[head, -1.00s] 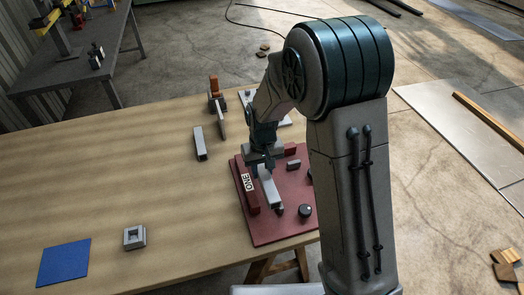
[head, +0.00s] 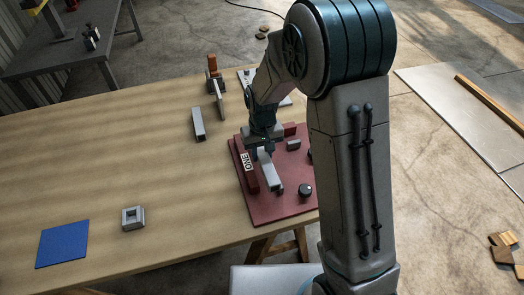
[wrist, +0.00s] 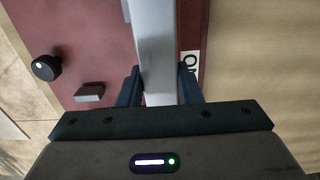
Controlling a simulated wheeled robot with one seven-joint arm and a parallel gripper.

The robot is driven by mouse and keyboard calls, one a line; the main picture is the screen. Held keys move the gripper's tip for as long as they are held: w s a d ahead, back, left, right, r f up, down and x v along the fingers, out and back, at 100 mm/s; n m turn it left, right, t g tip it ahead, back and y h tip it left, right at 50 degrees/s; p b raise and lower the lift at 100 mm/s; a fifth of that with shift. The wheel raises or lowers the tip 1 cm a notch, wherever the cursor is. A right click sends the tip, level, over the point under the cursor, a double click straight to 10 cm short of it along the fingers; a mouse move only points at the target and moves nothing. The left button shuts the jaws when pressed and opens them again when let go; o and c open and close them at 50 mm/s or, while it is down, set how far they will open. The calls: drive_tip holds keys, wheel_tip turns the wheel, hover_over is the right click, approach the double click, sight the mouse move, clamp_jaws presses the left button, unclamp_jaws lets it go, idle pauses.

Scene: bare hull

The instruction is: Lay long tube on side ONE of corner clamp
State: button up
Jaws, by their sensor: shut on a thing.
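The corner clamp is a dark red plate (head: 262,208) on the bench, with a raised red bar carrying a white label ONE (head: 246,161) along its left side. A grey square tube (head: 268,176) lies lengthwise just right of that bar, over the plate. My gripper (wrist: 162,85) is shut on this tube, with one dark finger on each side of it in the wrist view. The label shows partly beside the right finger there. Whether the tube touches the plate or the bar I cannot tell. My arm hides part of the clamp's right side.
A black knob (head: 305,190) and a small grey block (head: 293,145) stand on the plate. A shorter grey tube (head: 198,124) lies left of the clamp. A grey square fitting (head: 133,217) and a blue mat (head: 62,243) are at the front left. The bench's left middle is clear.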

sight(262, 161)
drive_tip(key=shift+f+b, duration=1.6)
drive_tip(key=shift+f, duration=0.65)
drive_tip(key=shift+s+d+f+b, duration=0.15)
drive_tip(key=shift+s+f+b, duration=0.25)
drive_tip(key=shift+f, duration=0.1)
drive_tip(key=o, duration=1.2)
drive_tip(key=shift+d, duration=0.1)
drive_tip(key=shift+o, duration=0.2)
drive_tip(key=shift+f, duration=0.1)
drive_tip(key=r, duration=0.2)
drive_tip(key=a, duration=0.1)
drive_tip(key=shift+w+a+r, duration=0.1)
drive_tip(key=shift+w+r, duration=0.2)
drive_tip(key=shift+r, duration=0.1)
drive_tip(key=r, duration=0.4)
drive_tip(key=d+r, duration=0.1)
drive_tip(key=r, duration=0.7)
drive_tip(key=shift+d+r, duration=0.2)
drive_tip(key=shift+r, duration=0.05)
